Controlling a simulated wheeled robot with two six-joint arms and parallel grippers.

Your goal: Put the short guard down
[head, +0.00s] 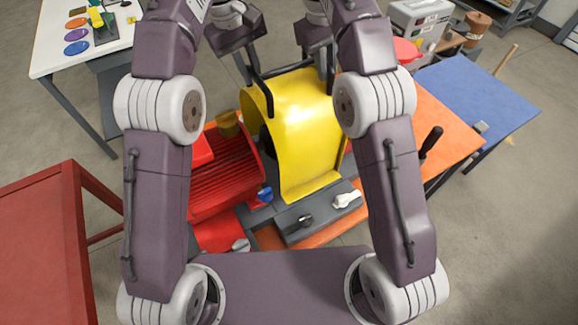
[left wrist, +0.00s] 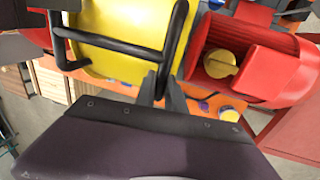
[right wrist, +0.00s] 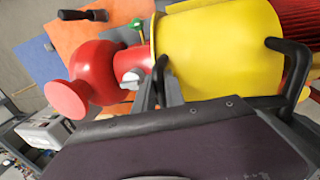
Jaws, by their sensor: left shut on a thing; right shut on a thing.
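The short guard is a curved yellow cover (head: 300,120) with black bar handles, in the middle of the head view. It arches over the space between the red ribbed motor (head: 222,172) and the red pump (right wrist: 98,70). My left gripper (head: 250,76) is shut on one black handle, which also shows in the left wrist view (left wrist: 172,50). My right gripper (head: 328,76) is shut on the other handle, which shows in the right wrist view (right wrist: 160,75). I cannot tell whether the guard's lower edges touch the base. What is under the guard is mostly hidden.
An orange bench top (head: 440,125) and a blue mat (head: 480,95) are at right. A red table (head: 45,235) stands at left, and a white table (head: 70,55) at back left.

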